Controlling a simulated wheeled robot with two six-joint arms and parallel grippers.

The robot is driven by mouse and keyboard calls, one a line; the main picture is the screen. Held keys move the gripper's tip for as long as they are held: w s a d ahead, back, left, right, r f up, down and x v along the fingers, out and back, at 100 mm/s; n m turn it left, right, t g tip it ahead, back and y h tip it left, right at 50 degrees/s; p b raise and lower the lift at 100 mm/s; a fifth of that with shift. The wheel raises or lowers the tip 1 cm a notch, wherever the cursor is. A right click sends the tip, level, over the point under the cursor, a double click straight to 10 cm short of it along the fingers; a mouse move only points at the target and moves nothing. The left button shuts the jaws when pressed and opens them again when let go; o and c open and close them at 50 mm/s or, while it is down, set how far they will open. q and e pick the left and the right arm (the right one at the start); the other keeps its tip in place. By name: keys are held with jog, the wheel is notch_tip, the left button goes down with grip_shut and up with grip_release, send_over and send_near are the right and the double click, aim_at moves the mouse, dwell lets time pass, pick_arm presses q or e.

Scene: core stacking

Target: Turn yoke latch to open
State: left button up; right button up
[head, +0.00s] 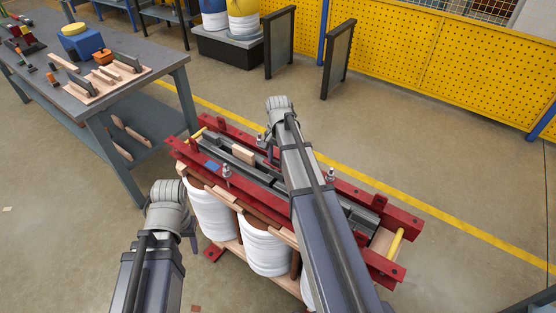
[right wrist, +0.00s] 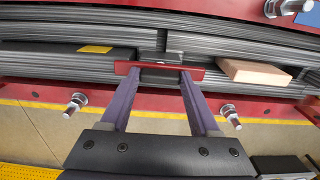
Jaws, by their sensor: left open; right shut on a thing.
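The yoke latch (right wrist: 160,73), a small red bar on a dark block, sits across the grey laminated core (right wrist: 60,72) in the right wrist view. It lies roughly level across the picture, along the core. My right gripper (right wrist: 161,80) is shut on it, one finger at each side of its middle. In the head view my right arm covers the latch, and the right gripper (head: 264,140) is mostly hidden by its wrist. The red clamp frame (head: 402,216) holds the core over white coils (head: 264,246). My left gripper (head: 190,226) is open and empty, left of the coils.
A wooden block (head: 243,154) lies on the core, beside the latch in the right wrist view (right wrist: 252,72). Bolts (head: 227,172) rise from the red frame. A grey workbench (head: 165,68) stands at upper left.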

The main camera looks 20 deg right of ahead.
jog(key=n, duration=0.4)
jog(key=shift+n, duration=0.3)
jog(key=n, duration=0.4)
jog(key=shift+n, duration=0.3)
jog(key=n, duration=0.4)
jog(key=shift+n, duration=2.4)
jog(key=o, duration=1.4)
jog(key=shift+c, duration=0.2)
